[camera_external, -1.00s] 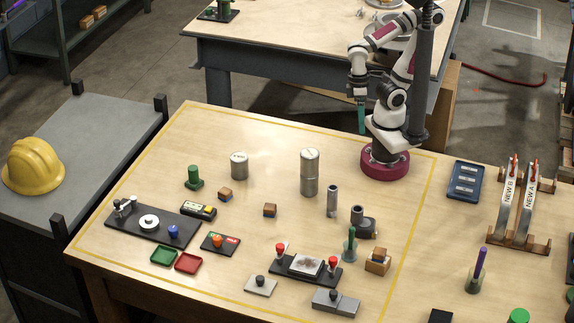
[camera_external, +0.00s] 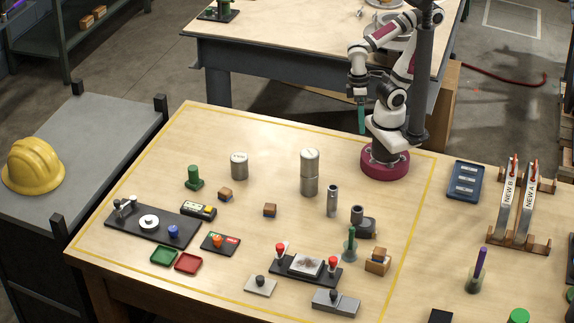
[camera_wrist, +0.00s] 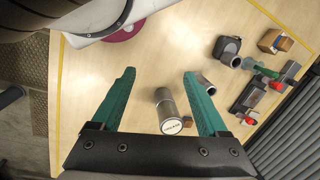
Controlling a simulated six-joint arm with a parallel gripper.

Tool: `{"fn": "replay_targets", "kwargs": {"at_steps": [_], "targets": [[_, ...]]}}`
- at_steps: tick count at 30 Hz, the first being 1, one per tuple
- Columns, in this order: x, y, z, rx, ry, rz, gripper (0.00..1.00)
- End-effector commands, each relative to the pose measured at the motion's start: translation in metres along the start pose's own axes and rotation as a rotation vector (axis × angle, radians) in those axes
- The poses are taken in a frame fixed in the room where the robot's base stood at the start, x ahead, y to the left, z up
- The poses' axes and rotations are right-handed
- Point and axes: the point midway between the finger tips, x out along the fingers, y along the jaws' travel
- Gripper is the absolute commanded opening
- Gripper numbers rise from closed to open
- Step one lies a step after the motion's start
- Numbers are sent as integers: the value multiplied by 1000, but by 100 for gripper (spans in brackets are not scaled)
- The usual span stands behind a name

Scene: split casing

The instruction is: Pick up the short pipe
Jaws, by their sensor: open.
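In the wrist view the short pipe (camera_wrist: 236,62) shows at the upper right next to that block (camera_wrist: 228,46). A taller, thinner pipe (camera_external: 332,200) stands to its left; it is partly behind my right finger in the wrist view (camera_wrist: 207,84). My gripper (camera_wrist: 159,73) is open with two teal fingers and nothing between their tips. In the external view my gripper (camera_external: 362,118) hangs high above the table's back edge, well away from the short pipe.
A tall metal cylinder (camera_external: 310,172) stands left of the pipes and a shorter one (camera_external: 239,166) farther left. A green rod in a holder (camera_external: 350,245) and a wooden block (camera_external: 377,262) are close in front of the short pipe. The table toward my base (camera_external: 385,165) is clear.

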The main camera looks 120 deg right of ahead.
Motion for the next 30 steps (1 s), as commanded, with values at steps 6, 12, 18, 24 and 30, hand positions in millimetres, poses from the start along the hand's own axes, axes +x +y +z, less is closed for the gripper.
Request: {"fn": "replay_targets", "kwargs": {"at_steps": [6, 12, 18, 24, 30], "targets": [[0, 0, 0, 0, 0, 0, 77], [0, 0, 0, 0, 0, 0, 76], [8, 1, -1, -239, -73, 146, 76], [41, -29, -28, -1232, -268, 761, 76], [102, -127, -14, -2153, -323, 1485, 76]]}}
